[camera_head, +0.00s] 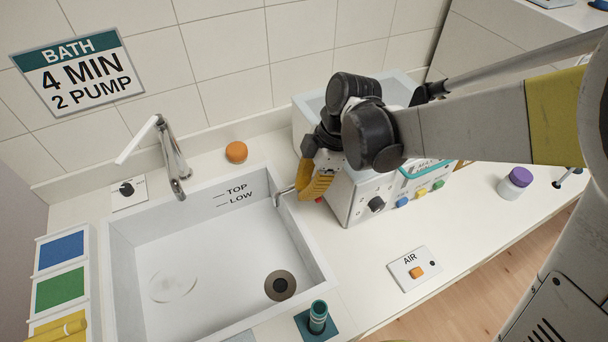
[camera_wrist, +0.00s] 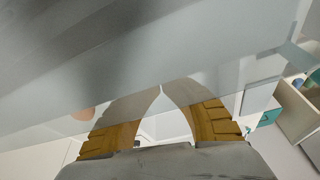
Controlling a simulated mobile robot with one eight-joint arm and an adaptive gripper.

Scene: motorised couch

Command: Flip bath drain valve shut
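My gripper (camera_head: 312,192) has yellow ribbed fingers. It points down between the bath basin and the left side of the white machine (camera_head: 358,203). In the wrist view the fingers (camera_wrist: 161,90) curve together and their tips seem to meet, with nothing visible held. A blurred grey surface partly veils the tips. The white bath basin (camera_head: 140,232) has a dark round drain (camera_head: 280,285) in its floor. A small metal spout (camera_head: 284,192) reaches over its right rim. A small red part (camera_head: 319,200) shows just beside my fingers. I cannot tell which part is the drain valve.
A tap (camera_head: 172,160) and an orange round object (camera_head: 236,152) stand behind the basin. An AIR switch plate (camera_head: 415,269) and a purple-capped jar (camera_head: 515,183) are on the counter at right. A teal holder (camera_head: 317,322) stands in front. The counter between is clear.

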